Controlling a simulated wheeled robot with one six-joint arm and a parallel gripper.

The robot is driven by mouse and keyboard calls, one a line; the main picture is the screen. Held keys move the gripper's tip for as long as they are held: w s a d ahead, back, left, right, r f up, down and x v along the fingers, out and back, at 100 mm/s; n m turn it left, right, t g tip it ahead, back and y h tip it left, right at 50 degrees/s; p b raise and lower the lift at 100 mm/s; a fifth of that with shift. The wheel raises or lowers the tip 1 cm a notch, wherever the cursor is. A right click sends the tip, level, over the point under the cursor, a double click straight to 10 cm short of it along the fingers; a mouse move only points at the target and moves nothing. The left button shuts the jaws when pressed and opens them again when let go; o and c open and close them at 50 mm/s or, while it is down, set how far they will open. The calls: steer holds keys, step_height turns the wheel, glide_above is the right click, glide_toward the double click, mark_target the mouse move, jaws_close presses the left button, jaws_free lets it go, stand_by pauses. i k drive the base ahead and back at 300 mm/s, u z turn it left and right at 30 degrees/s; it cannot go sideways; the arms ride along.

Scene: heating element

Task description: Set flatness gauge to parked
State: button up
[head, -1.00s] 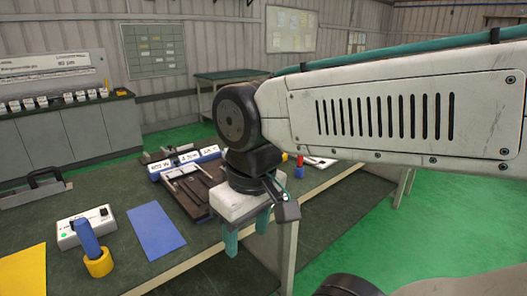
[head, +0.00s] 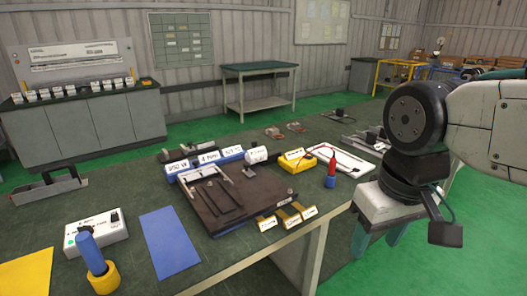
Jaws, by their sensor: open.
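No label that I can read marks the flatness gauge, so I cannot tell which thing it is. A dark board (head: 236,208) with metal rails lies on the green bench (head: 130,218), with white-faced blue blocks (head: 207,158) along its back. At left are a long metal tool with a black handle (head: 48,187), and a white box with a switch (head: 97,229). A blue cylinder (head: 90,252) stands in a yellow ring (head: 104,278). My gripper (head: 377,240) is open and empty, pointing down beyond the bench's right edge, right of the board.
A blue mat (head: 169,240) and a yellow mat (head: 25,272) lie flat in front. Yellow-brown labelled blocks (head: 287,214), a red-tipped blue holder (head: 330,180) and a white tray (head: 341,160) sit near the right edge. Green floor (head: 345,279) is clear beyond the bench.

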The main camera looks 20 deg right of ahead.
mark_target(255, 156)
steer(key=z, duration=0.05)
steer(key=k, duration=0.6)
steer(key=z, duration=0.35)
steer(key=i, duration=1.6)
steer(key=u, duration=0.65)
